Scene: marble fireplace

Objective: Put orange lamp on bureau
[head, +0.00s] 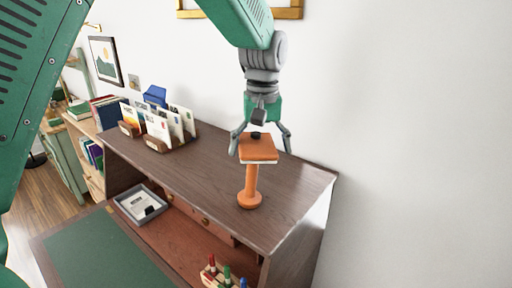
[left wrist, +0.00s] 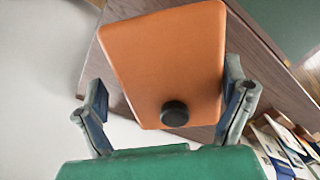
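The orange lamp (head: 251,183) has a square flat head, a thin stem and a round base. It is upright, and its base appears to rest on the dark wooden top of the bureau (head: 290,186), close to the front edge. My left gripper (head: 260,146) is above the lamp with its fingers spread on either side of the head. In the left wrist view the lamp's orange head (left wrist: 165,60) with its black knob lies between the open fingers (left wrist: 168,105). A gap shows at the left finger; the right finger is close to the head's edge. My right gripper is not in view.
Letter holders with cards (head: 160,128) stand at the bureau's back left. A grey tray (head: 140,203) lies in the compartment below the top, and a holder with coloured pens (head: 218,272) is at the front. The bureau's right side of the top is clear.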

